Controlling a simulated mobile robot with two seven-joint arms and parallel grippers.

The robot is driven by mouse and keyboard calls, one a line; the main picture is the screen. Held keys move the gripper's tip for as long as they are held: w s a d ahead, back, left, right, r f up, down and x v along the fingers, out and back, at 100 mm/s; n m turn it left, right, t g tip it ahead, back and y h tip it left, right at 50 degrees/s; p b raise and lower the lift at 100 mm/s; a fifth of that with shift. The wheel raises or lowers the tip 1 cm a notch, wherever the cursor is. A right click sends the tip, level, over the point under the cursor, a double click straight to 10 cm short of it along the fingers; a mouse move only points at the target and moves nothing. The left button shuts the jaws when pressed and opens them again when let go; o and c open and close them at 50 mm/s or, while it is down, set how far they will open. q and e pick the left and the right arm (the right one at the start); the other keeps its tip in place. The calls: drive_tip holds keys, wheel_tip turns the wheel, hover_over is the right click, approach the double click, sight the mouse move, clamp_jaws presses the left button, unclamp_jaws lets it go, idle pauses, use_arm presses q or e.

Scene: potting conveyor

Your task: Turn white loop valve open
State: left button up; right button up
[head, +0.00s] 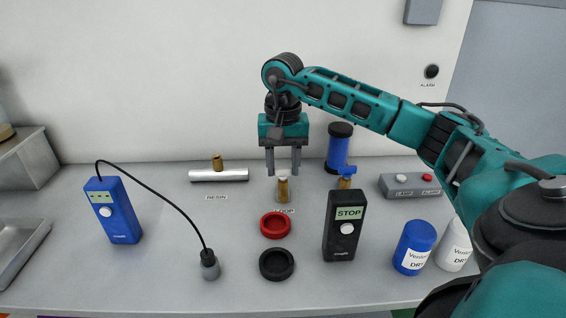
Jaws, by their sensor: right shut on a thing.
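The white loop valve (283,187) stands on the bench near the middle, with a white top on a brass body. A label reading "LOOP", partly hidden, lies in front of it. My right gripper (283,172) points straight down over the valve, its two fingers on either side of the white top. It is shut on the valve's white handle. The handle's exact angle is too small to tell. My left gripper is not in view.
A resin pipe with a brass fitting (218,174) lies left, and a blue-handled valve (346,178) stands right. A red ring (276,225), a black ring (277,264) and a black STOP meter (344,226) are in front. A blue cylinder (338,152) stands behind right.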

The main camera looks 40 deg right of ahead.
drive_tip(key=shift+c, duration=1.2)
